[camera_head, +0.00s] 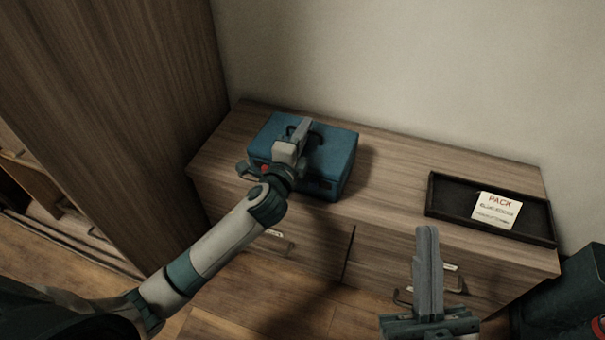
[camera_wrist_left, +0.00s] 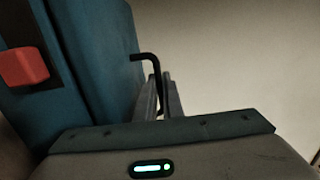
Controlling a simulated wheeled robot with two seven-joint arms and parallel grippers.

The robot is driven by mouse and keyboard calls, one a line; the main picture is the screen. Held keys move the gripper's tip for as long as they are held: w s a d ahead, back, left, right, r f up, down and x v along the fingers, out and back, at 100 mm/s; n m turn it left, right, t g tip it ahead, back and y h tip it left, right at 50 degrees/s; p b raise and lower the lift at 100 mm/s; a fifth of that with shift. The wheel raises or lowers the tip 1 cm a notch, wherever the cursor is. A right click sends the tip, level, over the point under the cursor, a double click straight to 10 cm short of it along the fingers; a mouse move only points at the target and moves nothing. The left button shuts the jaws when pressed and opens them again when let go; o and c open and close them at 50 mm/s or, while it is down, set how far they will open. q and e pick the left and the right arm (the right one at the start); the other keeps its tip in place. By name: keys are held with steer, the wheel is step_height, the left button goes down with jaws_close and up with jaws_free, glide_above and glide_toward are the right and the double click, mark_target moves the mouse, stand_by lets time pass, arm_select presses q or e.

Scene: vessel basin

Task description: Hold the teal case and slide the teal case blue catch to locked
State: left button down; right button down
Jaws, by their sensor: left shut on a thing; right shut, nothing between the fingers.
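The teal case (camera_head: 335,160) stands on the wooden cabinet top, left of its middle. My left gripper (camera_head: 303,128) is over the case and shut on its dark handle (camera_head: 291,130). In the left wrist view the left gripper (camera_wrist_left: 165,95) has its fingers at the black handle (camera_wrist_left: 148,56), beside the teal case (camera_wrist_left: 95,45). A red block (camera_wrist_left: 22,66) on a dark strip shows on the case there. The blue catch cannot be made out in either view. My right gripper (camera_head: 427,232) is shut and empty, in front of the cabinet, well right of the case.
A dark tray (camera_head: 438,207) at the right end of the cabinet top (camera_head: 390,183) holds a white card (camera_head: 496,210) reading PACK. The top between case and tray is clear. A tall wooden panel (camera_head: 120,110) stands at the left. A dark bin-like object (camera_head: 565,295) is at lower right.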

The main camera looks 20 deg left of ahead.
steer(key=w+a+f+n+g+y, duration=0.1)
steer(key=w+a+f+n+g, duration=0.25)
steer(key=a+f, duration=0.3)
steer(key=w+a+f+n+g+y, duration=0.1)
steer(key=w+a+f+n+g, duration=0.15)
steer(key=a+f+n, duration=0.35)
arm_select(q)
steer(key=shift+f, duration=0.1)
arm_select(e)
steer(key=n+g+h, duration=0.1)
steer(key=n+h, duration=0.5)
steer(key=h, duration=0.2)
glide_toward(313, 185)
steer(key=shift+s+a+f, duration=0.25)
steer(key=shift+s+a, duration=0.25)
steer(key=shift+s, duration=0.05)
steer(key=shift+s+a+f, duration=0.3)
steer(key=shift+s+a, duration=0.2)
steer(key=shift+s, duration=0.05)
steer(key=shift+x, duration=5)
